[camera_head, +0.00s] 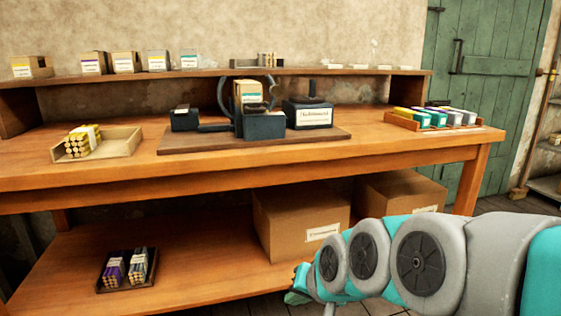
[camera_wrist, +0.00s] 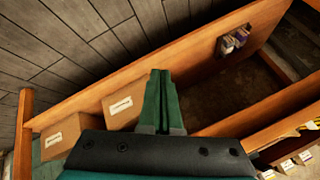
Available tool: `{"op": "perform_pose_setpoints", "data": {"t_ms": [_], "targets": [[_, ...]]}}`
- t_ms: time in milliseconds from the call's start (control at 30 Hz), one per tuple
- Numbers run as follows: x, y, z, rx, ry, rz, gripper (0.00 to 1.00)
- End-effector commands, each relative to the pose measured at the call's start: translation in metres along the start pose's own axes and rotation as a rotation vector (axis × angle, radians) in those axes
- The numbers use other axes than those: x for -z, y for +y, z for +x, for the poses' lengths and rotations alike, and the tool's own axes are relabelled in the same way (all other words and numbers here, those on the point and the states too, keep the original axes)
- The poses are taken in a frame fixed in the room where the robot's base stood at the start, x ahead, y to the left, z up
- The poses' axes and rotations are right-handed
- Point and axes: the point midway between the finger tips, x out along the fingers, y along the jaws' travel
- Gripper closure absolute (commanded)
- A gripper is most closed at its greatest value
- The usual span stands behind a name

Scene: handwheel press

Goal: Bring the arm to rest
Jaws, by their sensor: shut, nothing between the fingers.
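My gripper (camera_wrist: 160,98) is shut and empty in the wrist view, its two green fingers together. In the wrist view, the lower shelf of the wooden workbench and its boxes show beyond the fingers. In the head view, my arm reaches in from the lower right, in front of the bench, and only a small part of the gripper end (camera_head: 297,290) shows at the arm's far end. The press (camera_head: 264,125) stands on a wooden board on the bench top, with a labelled box in its frame. My gripper is apart from it, lower and nearer.
Two cardboard boxes (camera_head: 295,215) stand on the lower shelf (camera_head: 205,265), with a dark tray of bundles (camera_head: 127,268) to the left. On the bench top (camera_head: 365,150) are a tray with a wrapped bundle (camera_head: 98,143) and a tray of coloured boxes (camera_head: 434,118). A green door (camera_head: 480,90) is at right.

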Motion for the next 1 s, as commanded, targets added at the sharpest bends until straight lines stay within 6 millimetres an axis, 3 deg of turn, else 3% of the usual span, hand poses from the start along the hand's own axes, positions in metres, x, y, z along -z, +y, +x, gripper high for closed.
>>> {"op": "perform_pose_setpoints", "data": {"t_ms": [100,300,500,667,1000], "targets": [[-0.045,0.046,-0.016,-0.136,-0.147,-0.070,1.00],[-0.122,0.114,-0.054,-0.313,-0.417,-0.142,1.00],[-0.172,0.148,-0.091,-0.398,-0.607,-0.159,1.00],[-0.185,0.155,-0.101,-0.415,-0.658,-0.160,1.00],[-0.186,0.156,-0.101,-0.415,-0.660,-0.161,1.00]]}}
